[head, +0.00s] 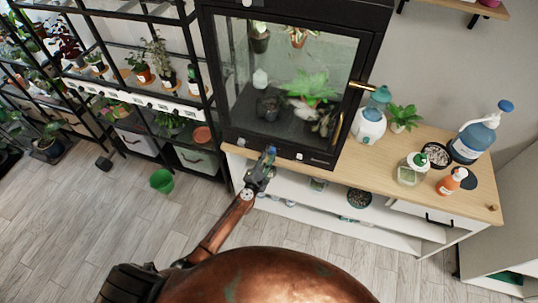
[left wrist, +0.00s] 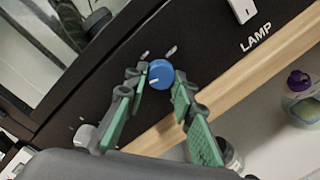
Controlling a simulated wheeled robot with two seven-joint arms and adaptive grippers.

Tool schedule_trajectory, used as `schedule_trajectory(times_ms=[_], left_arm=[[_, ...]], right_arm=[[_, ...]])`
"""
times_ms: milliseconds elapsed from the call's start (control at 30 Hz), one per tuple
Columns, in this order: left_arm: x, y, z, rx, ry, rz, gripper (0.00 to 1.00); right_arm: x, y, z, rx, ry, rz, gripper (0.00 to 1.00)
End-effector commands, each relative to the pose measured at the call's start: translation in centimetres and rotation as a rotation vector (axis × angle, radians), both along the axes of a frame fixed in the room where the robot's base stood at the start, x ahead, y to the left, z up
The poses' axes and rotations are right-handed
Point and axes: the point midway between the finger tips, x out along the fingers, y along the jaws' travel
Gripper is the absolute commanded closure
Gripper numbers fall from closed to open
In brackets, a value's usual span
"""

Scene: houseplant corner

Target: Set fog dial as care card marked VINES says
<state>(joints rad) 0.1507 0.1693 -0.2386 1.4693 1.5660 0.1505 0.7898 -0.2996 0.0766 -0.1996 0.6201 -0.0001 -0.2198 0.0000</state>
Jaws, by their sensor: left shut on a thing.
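A blue dial (left wrist: 160,73) with a short white line sits on the black strip under the glass cabinet. In the left wrist view its line points toward the lower left, and pale marks show on the strip around it. My left gripper (head: 268,157) is at the cabinet's lower front edge, its two green-padded fingers closed on the dial's sides. Small white cards (head: 138,94) run along the plant rack's shelf edge; their writing is too small to read, so I cannot tell which says VINES. My right gripper is not in view.
A white switch (left wrist: 243,9) marked LAMP sits on the same strip. The glass cabinet (head: 293,80) stands on a wooden-topped bench (head: 375,170) holding bottles and a plant to the right.

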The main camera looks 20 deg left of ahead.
Motion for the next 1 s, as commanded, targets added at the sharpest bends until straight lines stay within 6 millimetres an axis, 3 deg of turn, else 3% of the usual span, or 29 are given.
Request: schedule_trajectory(times_ms=[200, 567, 1000], left_arm=[[0.0, 0.0, 0.0, 0.0, 0.0, 0.0, 0.99], [0.0, 0.0, 0.1, 0.054, 0.0, 0.0, 1.0], [0.0, 0.0, 0.5, 0.393, -0.012, 0.0, 1.0]], right_arm=[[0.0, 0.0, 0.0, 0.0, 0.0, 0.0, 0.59], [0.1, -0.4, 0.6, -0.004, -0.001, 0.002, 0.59], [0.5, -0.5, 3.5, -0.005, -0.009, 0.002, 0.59]])
